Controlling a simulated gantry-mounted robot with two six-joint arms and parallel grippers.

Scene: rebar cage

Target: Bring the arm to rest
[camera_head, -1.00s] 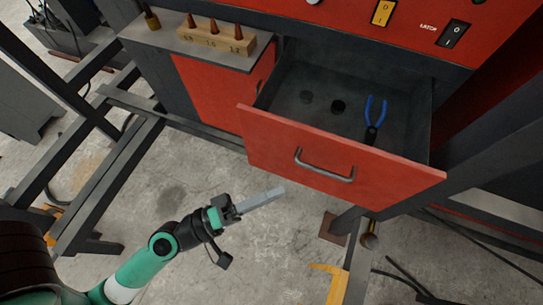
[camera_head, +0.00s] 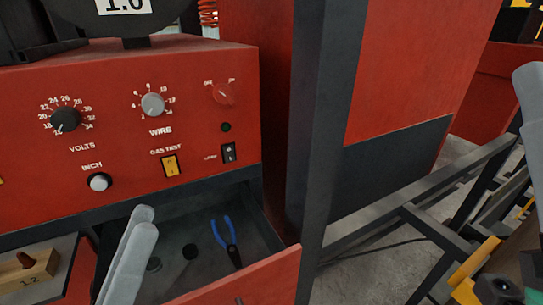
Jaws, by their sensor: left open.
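My left gripper (camera_head: 143,220) shows at the lower left as pale grey fingers pointing up, one largely overlapping the other. It is open, with nothing seen between the fingers. It appears in front of the left part of the open drawer (camera_head: 268,279); I cannot tell its distance from it. Blue-handled pliers (camera_head: 226,236) lie inside the drawer, to the right of the fingers. A similar pale grey piece (camera_head: 533,95) at the right edge looks like part of my right gripper, mostly cut off.
The red control panel (camera_head: 120,135) with knobs and switches stands above the drawer. A dark upright post (camera_head: 325,130) is right of it. A wooden block (camera_head: 28,275) sits at the lower left. Dark frame beams (camera_head: 385,222) and concrete floor (camera_head: 375,272) lie at right.

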